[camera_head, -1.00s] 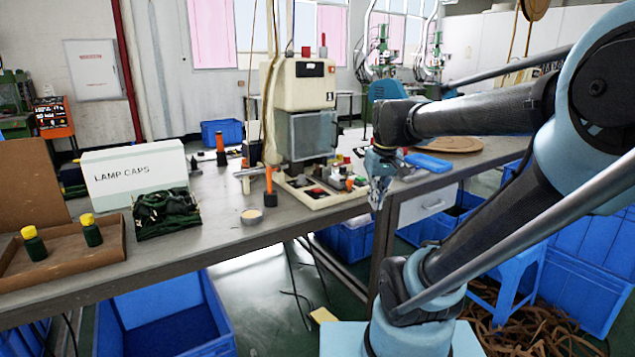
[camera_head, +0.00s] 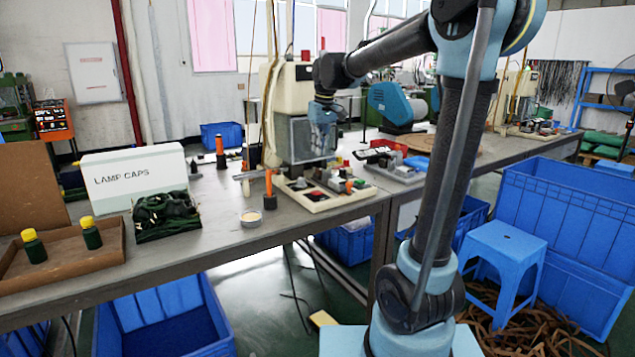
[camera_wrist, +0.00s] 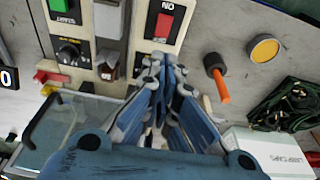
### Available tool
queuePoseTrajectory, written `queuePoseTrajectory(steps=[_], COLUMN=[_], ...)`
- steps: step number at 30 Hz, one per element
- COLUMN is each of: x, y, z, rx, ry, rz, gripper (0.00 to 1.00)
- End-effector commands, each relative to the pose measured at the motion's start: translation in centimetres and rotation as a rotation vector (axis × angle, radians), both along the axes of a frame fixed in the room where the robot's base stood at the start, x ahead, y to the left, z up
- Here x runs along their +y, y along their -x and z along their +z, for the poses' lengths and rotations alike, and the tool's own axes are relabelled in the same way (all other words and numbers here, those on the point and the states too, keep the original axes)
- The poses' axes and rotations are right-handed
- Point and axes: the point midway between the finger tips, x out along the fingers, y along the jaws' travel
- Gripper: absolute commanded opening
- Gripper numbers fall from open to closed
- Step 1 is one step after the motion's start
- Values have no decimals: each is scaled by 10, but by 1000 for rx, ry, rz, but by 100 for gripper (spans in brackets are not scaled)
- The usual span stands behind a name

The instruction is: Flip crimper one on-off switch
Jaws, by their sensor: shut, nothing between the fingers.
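Crimper one (camera_head: 293,88) is a cream machine on the workbench, with a control panel (camera_head: 338,197) at its base. In the wrist view a red rocker switch (camera_wrist: 163,26) sits on a cream plate marked "ON". My gripper (camera_wrist: 160,68) is shut and empty, with its fingertips beside the switch plate in the picture, just below the red rocker. The gap between fingertips and panel cannot be judged. In the head view my gripper (camera_head: 322,122) is in front of the machine's grey guard, above the panel. Which way the rocker is tipped is unclear.
A green START button (camera_wrist: 62,8) and black knob (camera_wrist: 70,50) are left of the switch. An orange-handled tool (camera_wrist: 216,76) and a round tin (camera_wrist: 264,48) are to its right. A white LAMP CAPS box (camera_head: 133,177) stands farther left on the bench.

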Motion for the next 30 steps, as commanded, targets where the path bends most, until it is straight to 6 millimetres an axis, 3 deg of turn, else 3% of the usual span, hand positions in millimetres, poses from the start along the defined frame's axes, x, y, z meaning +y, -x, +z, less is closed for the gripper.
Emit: queuePoseTrajectory(steps=[8, 21, 30], x=[4, 11, 8], y=[-5, -17, -12], z=[-23, -94, -129], rx=[0, 0, 0], ry=[0, 0, 0], rz=[2, 1, 0], gripper=[0, 0, 0])
